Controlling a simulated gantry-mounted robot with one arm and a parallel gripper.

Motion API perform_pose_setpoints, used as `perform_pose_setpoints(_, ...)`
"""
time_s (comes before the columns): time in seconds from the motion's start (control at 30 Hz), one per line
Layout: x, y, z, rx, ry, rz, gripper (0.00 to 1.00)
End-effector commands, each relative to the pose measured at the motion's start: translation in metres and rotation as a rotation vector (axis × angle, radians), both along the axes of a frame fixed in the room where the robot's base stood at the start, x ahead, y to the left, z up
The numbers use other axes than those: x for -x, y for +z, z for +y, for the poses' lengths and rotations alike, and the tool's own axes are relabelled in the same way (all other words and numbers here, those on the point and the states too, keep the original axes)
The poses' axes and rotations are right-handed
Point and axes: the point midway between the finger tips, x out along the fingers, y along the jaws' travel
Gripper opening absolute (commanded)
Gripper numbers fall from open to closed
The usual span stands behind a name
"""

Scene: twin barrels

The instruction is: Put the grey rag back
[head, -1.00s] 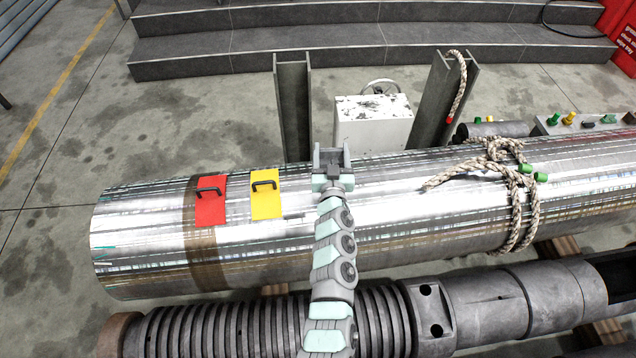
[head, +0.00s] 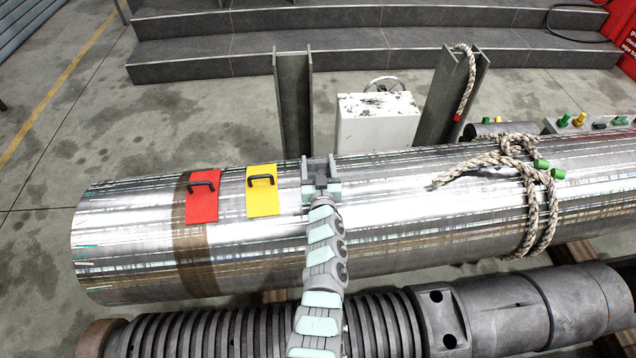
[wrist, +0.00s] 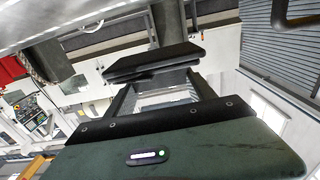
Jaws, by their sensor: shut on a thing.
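My gripper (head: 321,172) is low over the top of the large shiny barrel (head: 420,200), just right of the yellow rag (head: 262,199). In the wrist view its dark fingers (wrist: 155,88) are close together. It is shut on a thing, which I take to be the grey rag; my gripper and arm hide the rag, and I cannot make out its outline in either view. The yellow rag and the red rag (head: 202,205) lie on the barrel, each with a black handle. Whether the grey rag touches the barrel cannot be told.
A rope (head: 540,215) is looped around the barrel on the right. A dark ribbed barrel (head: 210,335) lies in front. Two grey posts (head: 293,105) and a white box (head: 377,122) stand behind. The barrel top between gripper and rope is clear.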

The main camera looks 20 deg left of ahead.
Motion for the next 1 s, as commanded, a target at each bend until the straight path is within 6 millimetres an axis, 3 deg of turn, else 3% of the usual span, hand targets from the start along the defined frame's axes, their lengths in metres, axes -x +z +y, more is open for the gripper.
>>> perform_pose_setpoints(0.23, 0.0, -0.02, 0.0, -0.001, 0.0, 0.0, 0.22)
perform_pose_setpoints(0.43, -0.001, -0.051, -0.001, 0.0, -0.001, 0.0, 0.22)
perform_pose_setpoints(0.83, -0.001, -0.054, 0.0, 0.0, -0.001, -0.001, 0.22)
perform_pose_setpoints(0.87, -0.001, -0.054, 0.0, 0.0, -0.001, -0.001, 0.64)
perform_pose_setpoints(1.0, 0.0, -0.053, 0.0, 0.0, -0.001, -0.001, 0.75)
